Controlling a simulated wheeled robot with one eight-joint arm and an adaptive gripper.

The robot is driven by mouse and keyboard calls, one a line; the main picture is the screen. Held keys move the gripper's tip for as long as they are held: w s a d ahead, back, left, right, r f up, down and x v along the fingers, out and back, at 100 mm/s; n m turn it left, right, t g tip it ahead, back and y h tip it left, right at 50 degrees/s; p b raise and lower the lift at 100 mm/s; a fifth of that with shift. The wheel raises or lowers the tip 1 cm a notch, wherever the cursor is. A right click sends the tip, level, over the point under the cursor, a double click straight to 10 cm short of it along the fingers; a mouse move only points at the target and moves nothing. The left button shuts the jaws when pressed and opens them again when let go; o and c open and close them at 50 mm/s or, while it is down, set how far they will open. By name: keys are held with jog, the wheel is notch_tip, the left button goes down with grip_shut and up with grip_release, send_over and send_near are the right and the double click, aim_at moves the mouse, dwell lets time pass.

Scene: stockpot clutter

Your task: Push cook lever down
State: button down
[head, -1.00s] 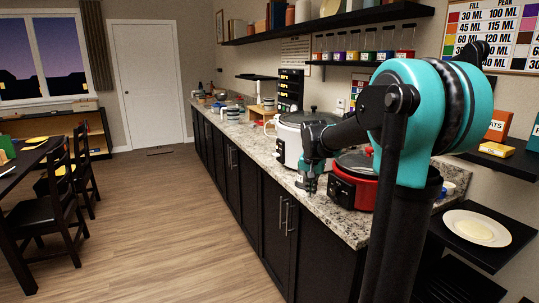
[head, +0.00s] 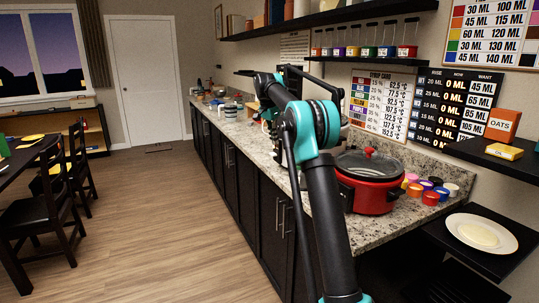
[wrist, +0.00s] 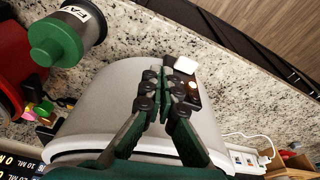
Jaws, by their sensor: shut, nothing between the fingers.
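The white cooker (wrist: 105,105) fills the middle of the wrist view. A white tab (wrist: 185,65), which looks like the cook lever, sticks out from its dark control panel (wrist: 168,46). A small orange light (wrist: 194,97) shows on the panel. My gripper (wrist: 168,84) is shut and empty, its fingertips over the panel, close below and left of the tab in the picture. I cannot tell whether they touch the panel. In the head view my arm hides most of the white cooker and the gripper.
A red cooker with a glass lid (head: 370,180) stands nearer on the granite counter (head: 385,232), with several coloured cups (head: 430,197) beside it. A green-lidded canister (wrist: 62,38) shows in the wrist view. Shelves and a plate (head: 480,233) are at right.

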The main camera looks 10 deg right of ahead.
aim_at(271, 154)
jog(key=shift+w+a+r+m, duration=0.1)
jog(key=shift+w+a+m, duration=0.35)
jog(key=shift+w, duration=0.4)
jog(key=shift+w+a+r+m, duration=0.15)
jog(key=shift+w+a+m, duration=0.25)
jog(key=shift+w, duration=0.45)
jog(key=shift+w+a+r+m, duration=0.1)
jog(key=shift+w+a+m, duration=0.35)
jog(key=shift+w, duration=0.4)
jog(key=shift+x, duration=3.5)
jog(key=shift+s+d, duration=0.1)
jog(key=shift+s, duration=0.05)
jog(key=shift+f, duration=0.1)
jog(key=shift+x, duration=0.95)
jog(key=shift+s+a+r, duration=0.15)
jog(key=shift+s+a, duration=0.05)
jog(key=shift+a, duration=0.3)
jog(key=shift+s+a+r, duration=0.15)
jog(key=shift+s+a, duration=0.05)
jog(key=shift+a, duration=0.35)
jog(key=shift+s+a+r, duration=0.2)
jog(key=shift+a, duration=0.3)
